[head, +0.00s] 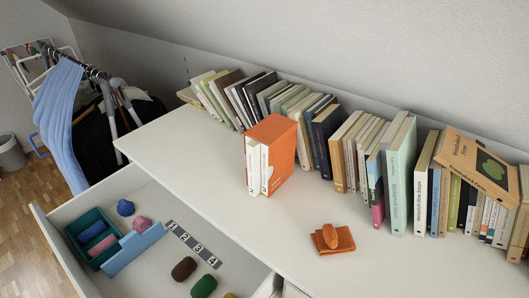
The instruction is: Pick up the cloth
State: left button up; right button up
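A small folded orange cloth (343,247) lies flat on the white dresser top (290,225), in front of the row of books. A long blue cloth or garment (59,120) hangs from a rack at the left. Neither of my grippers shows in the head view.
An orange box-like book set (277,155) stands upright left of the folded cloth. Many books (400,175) line the wall. The dresser top around the cloth is clear.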

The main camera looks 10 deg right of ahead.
aim_at(330, 240)
jog(key=k+l+z, duration=0.1)
jog(key=z, duration=0.25)
jog(key=k+l+z, duration=0.1)
jog(key=l+z, duration=0.2)
jog(key=j+z, duration=0.1)
jog(key=z, duration=0.15)
jog(key=k+l, duration=0.05)
